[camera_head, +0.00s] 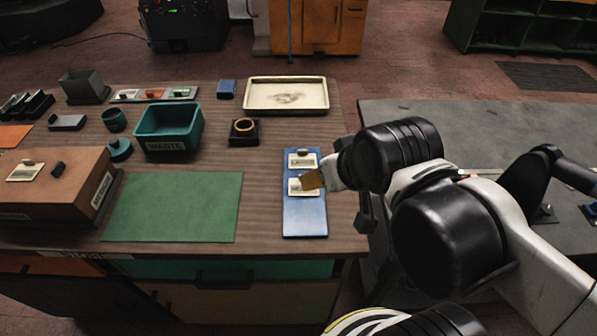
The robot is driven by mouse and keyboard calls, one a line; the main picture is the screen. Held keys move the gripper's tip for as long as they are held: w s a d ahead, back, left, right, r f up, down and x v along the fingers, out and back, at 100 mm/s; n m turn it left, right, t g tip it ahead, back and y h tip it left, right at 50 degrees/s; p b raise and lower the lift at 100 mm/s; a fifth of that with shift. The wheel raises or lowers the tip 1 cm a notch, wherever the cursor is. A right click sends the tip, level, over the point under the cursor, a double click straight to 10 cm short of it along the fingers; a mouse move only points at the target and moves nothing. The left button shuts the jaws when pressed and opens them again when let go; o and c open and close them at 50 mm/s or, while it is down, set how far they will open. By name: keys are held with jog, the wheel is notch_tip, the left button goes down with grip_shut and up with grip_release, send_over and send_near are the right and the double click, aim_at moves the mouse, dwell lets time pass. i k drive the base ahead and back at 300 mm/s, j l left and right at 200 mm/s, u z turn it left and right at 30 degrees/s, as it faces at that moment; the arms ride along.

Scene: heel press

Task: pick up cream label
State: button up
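Two cream labels lie on the blue board: one (302,160) near its far end, and one (297,189) at its middle. The nearer one is partly covered by a small tan-brown piece (312,180) at the tip of my arm. Another cream label (25,171) lies on the brown box at the left. The blue board (305,222) lies near the table's right edge. My gripper (331,176) is over the right side of this board. Its fingers are mostly hidden by my own arm, so I cannot tell whether they are open or hold the tan-brown piece.
The green mat (171,207) is bare. Behind it stand a teal bin (169,124) marked WASTE, a dark holder (244,132) with a ring, and a cream tray (286,95). The brown box (48,190) stands left. A grey table (440,115) lies right.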

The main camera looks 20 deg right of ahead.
aim_at(27, 170)
jog(key=k+j+u, duration=0.15)
jog(key=u, duration=1.25)
